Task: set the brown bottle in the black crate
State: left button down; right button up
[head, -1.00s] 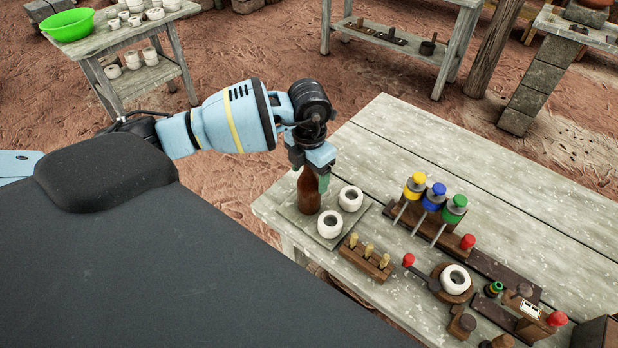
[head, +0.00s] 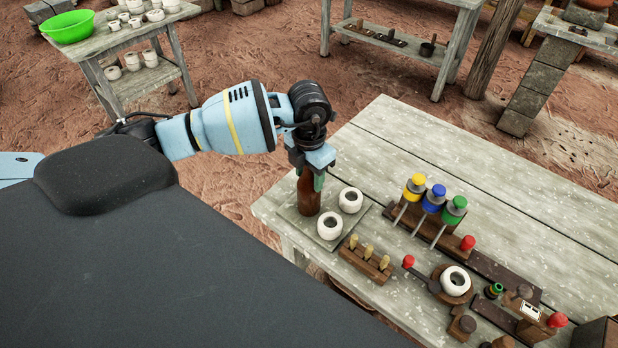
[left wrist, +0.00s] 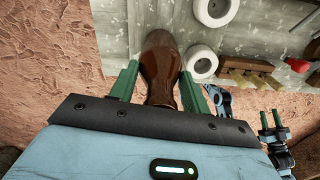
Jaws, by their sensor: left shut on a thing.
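The brown bottle (head: 309,198) stands upright on a grey board (head: 291,219) at the near left corner of the table. My left gripper (head: 310,178) comes from above and is shut on the bottle's upper part. In the left wrist view, the bottle (left wrist: 160,70) lies between the two green fingers. My right gripper (left wrist: 271,119) shows at the right of the left wrist view, empty, with its fingers apart.
Two white pots (head: 331,225) stand on the board close beside the bottle. A peg block (head: 366,260), a rack of coloured-top tools (head: 433,208) and a pot on a round stand (head: 455,280) are to the right. The table's far part (head: 440,140) is clear.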

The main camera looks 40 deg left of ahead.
pick_arm(q)
jog(key=shift+r, duration=0.2)
jog(key=shift+r, duration=0.65)
jog(key=shift+s+d+r, duration=0.15)
jog(key=shift+s+r, duration=0.05)
jog(key=shift+r, duration=0.8)
jog(key=s+d+r, duration=0.1)
jog(key=s+d, duration=0.7)
jog(key=s, duration=0.5)
jog(key=shift+d+r, duration=0.15)
jog(key=shift+r, duration=0.05)
